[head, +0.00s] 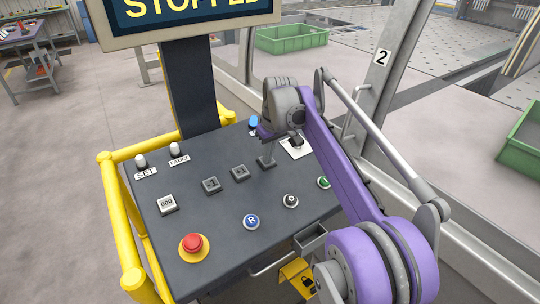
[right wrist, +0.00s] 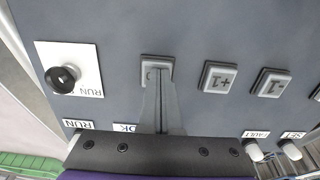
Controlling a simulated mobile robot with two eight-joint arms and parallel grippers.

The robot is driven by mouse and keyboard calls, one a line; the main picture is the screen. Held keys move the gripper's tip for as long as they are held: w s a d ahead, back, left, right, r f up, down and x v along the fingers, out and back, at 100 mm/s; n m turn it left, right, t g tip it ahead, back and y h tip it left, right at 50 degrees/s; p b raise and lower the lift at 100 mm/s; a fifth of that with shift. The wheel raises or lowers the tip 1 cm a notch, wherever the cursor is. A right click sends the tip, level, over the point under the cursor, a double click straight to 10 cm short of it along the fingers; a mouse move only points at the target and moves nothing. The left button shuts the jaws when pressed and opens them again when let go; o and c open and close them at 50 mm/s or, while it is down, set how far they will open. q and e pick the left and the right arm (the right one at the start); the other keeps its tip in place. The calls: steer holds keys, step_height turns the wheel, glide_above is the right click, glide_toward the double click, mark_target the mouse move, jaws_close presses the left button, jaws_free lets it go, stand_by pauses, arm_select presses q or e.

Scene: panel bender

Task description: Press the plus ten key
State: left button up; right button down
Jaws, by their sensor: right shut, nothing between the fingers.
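In the right wrist view a row of pale square keys shows. One is marked -1 (right wrist: 272,84), one +1 (right wrist: 220,78), and a third key (right wrist: 151,64) is mostly covered by my fingers, with only part of its marking showing. This third key is beside the +1 key, which fits the plus ten key. My right gripper (right wrist: 158,74) is shut and empty, with its fingertips over this key. In the head view my right gripper (head: 267,156) points down at the same place. Contact or key travel cannot be told. My left gripper is out of view.
The dark console (head: 222,218) carries a red stop button (head: 193,243), a blue R button (head: 251,222), a 000 counter (head: 167,204) and a black knob (right wrist: 63,78). A yellow rail (head: 118,220) borders its left side. The screen (head: 190,12) reads STOPPED.

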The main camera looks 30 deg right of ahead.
steer(key=v, duration=0.1)
steer(key=p+v, duration=0.1)
steer(key=v, duration=0.1)
steer(key=shift+w+a+r, duration=0.1)
steer(key=shift+w+r, duration=0.15)
steer(key=shift+w, duration=0.05)
arm_select(q)
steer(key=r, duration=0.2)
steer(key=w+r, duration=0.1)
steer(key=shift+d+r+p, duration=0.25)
steer(key=shift+p, duration=0.05)
arm_select(e)
steer(key=v, duration=0.9)
steer(key=shift+s+r, duration=0.25)
steer(key=shift+s, duration=0.2)
steer(key=x, duration=0.4)
steer(key=b+x, duration=0.1)
steer(key=x, duration=0.3)
steer(key=b+x, duration=0.1)
steer(key=x, duration=0.4)
steer(key=shift+w+d+r, duration=0.1)
steer(key=shift+w+d, duration=0.2)
steer(key=shift+w, duration=0.05)
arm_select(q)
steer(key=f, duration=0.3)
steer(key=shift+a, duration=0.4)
